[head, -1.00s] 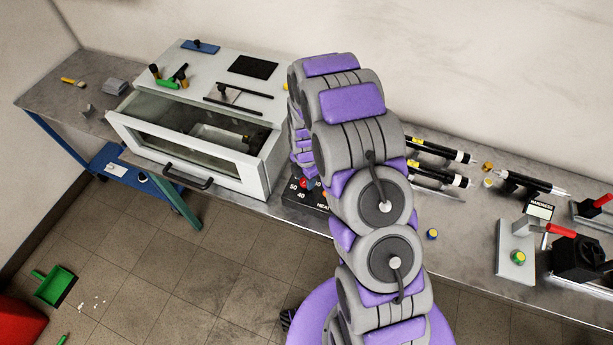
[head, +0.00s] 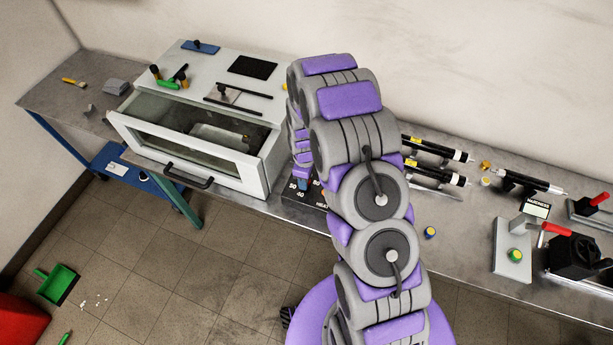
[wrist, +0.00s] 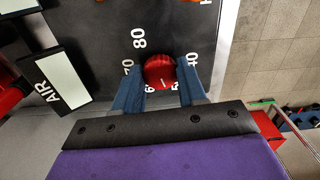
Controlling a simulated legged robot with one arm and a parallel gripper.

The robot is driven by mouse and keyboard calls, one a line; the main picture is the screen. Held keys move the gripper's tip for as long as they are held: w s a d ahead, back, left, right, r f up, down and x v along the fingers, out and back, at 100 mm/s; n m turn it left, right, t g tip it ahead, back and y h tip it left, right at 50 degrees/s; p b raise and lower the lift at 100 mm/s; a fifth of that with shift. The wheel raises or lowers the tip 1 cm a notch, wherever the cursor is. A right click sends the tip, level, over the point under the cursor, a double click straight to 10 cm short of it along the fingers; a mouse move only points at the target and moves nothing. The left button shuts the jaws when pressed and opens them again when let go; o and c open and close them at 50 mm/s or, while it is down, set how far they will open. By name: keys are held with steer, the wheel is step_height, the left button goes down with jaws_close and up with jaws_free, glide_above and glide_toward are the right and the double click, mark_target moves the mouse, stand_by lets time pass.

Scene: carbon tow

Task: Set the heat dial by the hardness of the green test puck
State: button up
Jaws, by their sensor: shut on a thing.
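The red heat dial (wrist: 160,73) sits on a black panel (wrist: 100,30) with white numbers; 80 and 70 are readable, others are partly hidden. My gripper (wrist: 157,80) has its blue fingers closed on either side of the dial. A pale mark shows on the dial's lower part, near partly covered numbers. In the head view my arm hides most of the panel (head: 303,197). The green test puck (head: 515,255), with a yellowish top, is on the hardness tester (head: 507,270). The tester's display (head: 536,210) is lit, but its value is too small to read.
A white oven (head: 190,130) with an open glass-fronted drawer stands left of my arm. An AIR display (wrist: 62,78) is beside the panel. A blue-and-yellow puck (head: 430,232) lies at the bench edge. Black cylinders (head: 435,150) and a red-handled device (head: 575,255) occupy the right bench.

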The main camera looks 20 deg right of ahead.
steer(key=m, duration=0.4)
steer(key=shift+w+a+r+m, duration=0.1)
steer(key=shift+w+m, duration=0.05)
steer(key=shift+m, duration=0.15)
steer(key=m, duration=0.4)
steer(key=shift+m+p, duration=0.3)
steer(key=m, duration=0.4)
steer(key=shift+w+m, duration=0.15)
steer(key=shift+m, duration=0.15)
steer(key=m, duration=0.4)
steer(key=shift+p, duration=0.4)
steer(key=m, duration=0.4)
steer(key=shift+r, duration=0.1)
steer(key=m, duration=0.3)
steer(key=shift+m+p, duration=0.3)
steer(key=shift+p, duration=0.05)
steer(key=m, duration=0.3)
steer(key=shift+m, duration=2.2)
